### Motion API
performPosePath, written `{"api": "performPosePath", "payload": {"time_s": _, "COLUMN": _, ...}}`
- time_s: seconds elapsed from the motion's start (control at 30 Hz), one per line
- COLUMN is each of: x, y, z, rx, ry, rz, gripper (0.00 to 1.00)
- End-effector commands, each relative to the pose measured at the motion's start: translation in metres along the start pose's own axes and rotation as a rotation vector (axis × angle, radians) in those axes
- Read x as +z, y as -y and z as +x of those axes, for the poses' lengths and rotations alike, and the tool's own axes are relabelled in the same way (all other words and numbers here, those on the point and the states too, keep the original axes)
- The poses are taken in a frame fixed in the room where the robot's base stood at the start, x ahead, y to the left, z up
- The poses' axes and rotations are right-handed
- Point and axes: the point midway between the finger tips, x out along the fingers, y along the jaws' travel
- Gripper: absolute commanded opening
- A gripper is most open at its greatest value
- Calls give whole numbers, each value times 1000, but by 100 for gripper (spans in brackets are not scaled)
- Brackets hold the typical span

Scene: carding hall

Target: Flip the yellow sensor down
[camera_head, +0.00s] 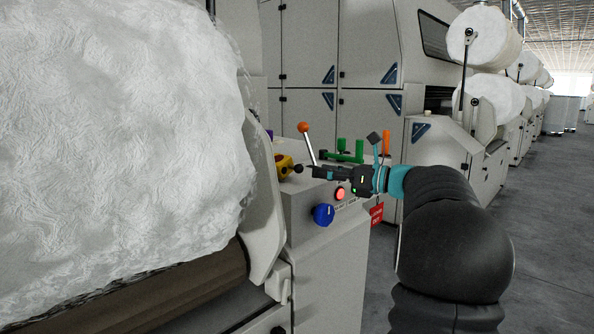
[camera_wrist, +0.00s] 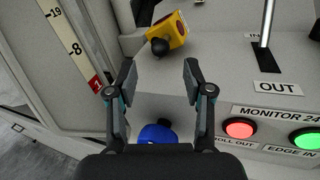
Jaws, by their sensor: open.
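The yellow sensor (camera_head: 285,166) sits on top of the machine's control cabinet, next to the large white fibre roll. A dark round knob sticks out from it toward the right. In the wrist view the yellow sensor (camera_wrist: 175,28) is tilted, with its black ball-ended knob (camera_wrist: 159,46) toward me. My gripper (camera_head: 314,172) reaches in from the right, close to the sensor. In the wrist view my gripper (camera_wrist: 160,72) is open and empty, and the sensor lies just beyond the fingertips. The knob shows between and beyond the two fingers, apart from them.
Green handles (camera_head: 345,156) and an orange post (camera_head: 386,142) stand farther right. A blue knob (camera_head: 323,214) and a lit red button (camera_head: 340,193) are on the front. The fibre roll (camera_head: 120,150) fills the left.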

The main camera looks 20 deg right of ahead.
Motion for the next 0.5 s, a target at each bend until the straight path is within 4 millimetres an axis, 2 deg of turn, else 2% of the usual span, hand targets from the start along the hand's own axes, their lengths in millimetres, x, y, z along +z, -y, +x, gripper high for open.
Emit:
{"api": "performPosePath", "payload": {"time_s": 0.03, "x": -1, "y": -1, "z": 12, "rx": 4, "ry": -1, "rz": 0, "gripper": 51}}
{"api": "performPosePath", "payload": {"time_s": 0.2, "x": -1, "y": -1, "z": 42, "rx": 4, "ry": 0, "rz": 1, "gripper": 51}}
{"api": "performPosePath", "payload": {"time_s": 0.33, "x": -1, "y": -1, "z": 59, "rx": 3, "ry": 0, "rz": 0, "gripper": 51}}
{"api": "performPosePath", "payload": {"time_s": 0.5, "x": 0, "y": -1, "z": 71, "rx": 2, "ry": -1, "rz": 0, "gripper": 51}}
